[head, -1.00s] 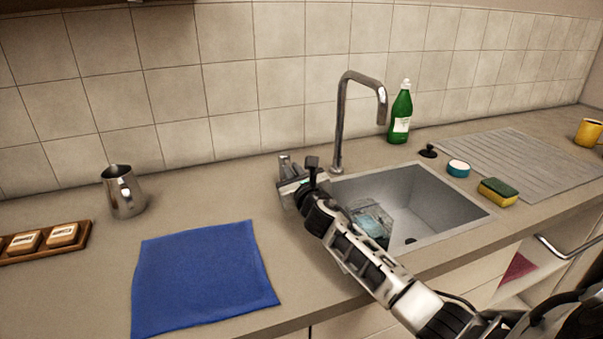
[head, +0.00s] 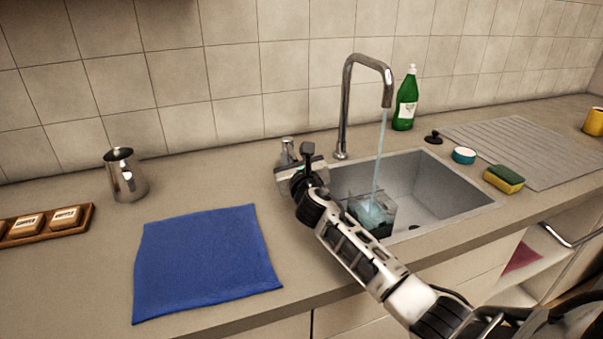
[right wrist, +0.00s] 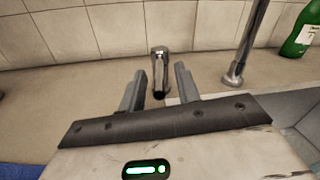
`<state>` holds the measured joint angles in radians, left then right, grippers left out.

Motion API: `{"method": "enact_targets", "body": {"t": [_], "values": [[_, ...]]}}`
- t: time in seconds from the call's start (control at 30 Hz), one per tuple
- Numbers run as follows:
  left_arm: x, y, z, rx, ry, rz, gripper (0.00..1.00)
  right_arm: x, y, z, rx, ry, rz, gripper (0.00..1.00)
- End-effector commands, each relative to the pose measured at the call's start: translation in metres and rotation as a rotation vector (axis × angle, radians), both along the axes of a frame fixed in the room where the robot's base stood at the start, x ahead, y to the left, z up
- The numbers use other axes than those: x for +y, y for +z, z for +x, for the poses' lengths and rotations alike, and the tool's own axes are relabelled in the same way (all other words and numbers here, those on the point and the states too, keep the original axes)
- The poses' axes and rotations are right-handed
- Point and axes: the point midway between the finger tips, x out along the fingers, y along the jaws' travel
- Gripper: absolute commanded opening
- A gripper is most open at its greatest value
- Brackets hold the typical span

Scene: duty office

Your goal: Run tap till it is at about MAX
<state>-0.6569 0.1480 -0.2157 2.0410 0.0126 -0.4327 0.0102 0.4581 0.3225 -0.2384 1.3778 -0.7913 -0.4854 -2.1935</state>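The tap's curved spout (head: 346,105) stands behind the sink (head: 440,200), and a thin stream of water (head: 380,155) falls from it. The stream lands in a clear container (head: 356,206) with bluish water, standing in the left part of the sink. My arm partly hides it, and no MAX mark or exact level can be read. The small metal tap handle (head: 287,147) stands left of the spout. My right gripper (right wrist: 158,88) is at the handle (right wrist: 159,66); its two fingers are apart on either side, with gaps visible. My left gripper is out of view.
A green bottle (head: 406,102), black plug (head: 433,137), blue-white tin (head: 464,155) and sponge (head: 503,179) stand around the sink's back and right. A blue cloth (head: 205,262), steel jug (head: 125,176) and wooden tray (head: 85,221) lie left. A yellow mug (head: 594,122) is far right.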

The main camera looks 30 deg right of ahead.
Motion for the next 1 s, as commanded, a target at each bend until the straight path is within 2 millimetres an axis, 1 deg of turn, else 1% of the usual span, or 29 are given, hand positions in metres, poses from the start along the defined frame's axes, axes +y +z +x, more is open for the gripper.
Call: {"method": "enact_targets", "body": {"t": [0.17,0.23,0.4,0.5,0.6,0.7,0.8,1.0], "values": [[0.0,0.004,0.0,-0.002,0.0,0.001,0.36,0.009,0.0,-0.032,0.002,0.003,-0.002,0.33],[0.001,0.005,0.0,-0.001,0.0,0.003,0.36,0.015,0.0,-0.049,0.003,0.005,-0.002,0.33],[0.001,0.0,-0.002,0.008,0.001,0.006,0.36,0.026,-0.001,-0.089,0.003,0.003,0.0,0.33],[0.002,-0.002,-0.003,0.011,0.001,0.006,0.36,0.032,-0.001,-0.11,0.003,0.002,0.001,0.33],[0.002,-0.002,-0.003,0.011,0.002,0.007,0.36,0.037,-0.001,-0.126,0.004,0.002,0.0,0.33],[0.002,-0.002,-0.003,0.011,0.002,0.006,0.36,0.04,-0.001,-0.137,0.003,0.001,0.0,0.33],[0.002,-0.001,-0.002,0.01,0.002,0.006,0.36,0.042,-0.001,-0.144,0.002,0.001,0.001,0.33],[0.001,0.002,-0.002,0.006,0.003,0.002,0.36,0.043,0.0,-0.146,0.001,0.0,0.0,0.33]]}}
